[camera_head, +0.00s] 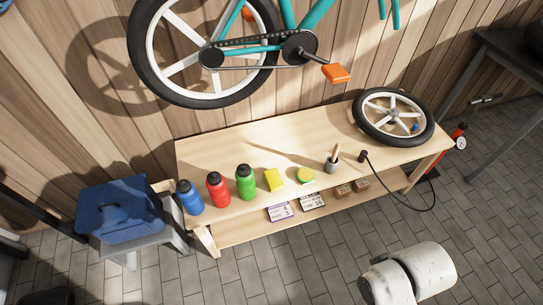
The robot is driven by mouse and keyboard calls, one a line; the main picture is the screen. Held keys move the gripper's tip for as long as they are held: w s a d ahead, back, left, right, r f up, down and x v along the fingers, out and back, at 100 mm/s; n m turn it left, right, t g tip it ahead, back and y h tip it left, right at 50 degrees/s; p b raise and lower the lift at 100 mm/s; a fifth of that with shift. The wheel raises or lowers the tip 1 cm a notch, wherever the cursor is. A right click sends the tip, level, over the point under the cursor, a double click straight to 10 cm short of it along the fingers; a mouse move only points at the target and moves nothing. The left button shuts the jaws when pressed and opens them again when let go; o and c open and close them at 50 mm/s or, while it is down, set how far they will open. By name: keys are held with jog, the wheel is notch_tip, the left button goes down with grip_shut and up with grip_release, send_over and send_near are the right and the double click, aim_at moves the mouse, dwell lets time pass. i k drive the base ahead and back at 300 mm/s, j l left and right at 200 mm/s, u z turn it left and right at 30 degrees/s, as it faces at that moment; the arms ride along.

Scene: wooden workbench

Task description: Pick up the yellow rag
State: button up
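A small yellow block-like thing (273,179), which looks like the yellow rag, lies near the front edge of the wooden workbench (225,150). It is right of the green bottle (245,182). A round yellow-and-green thing (305,175) lies just to its right, a little apart. White rounded links of my arm show at the bottom right, over the floor and well away from the bench. My gripper is not in view.
Red (218,190) and blue (189,197) bottles stand left of the green one. A cup with a brush (331,162), a wheel (393,117) and a pump hose (400,198) are to the right. A bicycle (205,50) hangs above. The bench's middle is clear.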

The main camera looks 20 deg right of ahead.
aim_at(274, 182)
jog(key=i, duration=1)
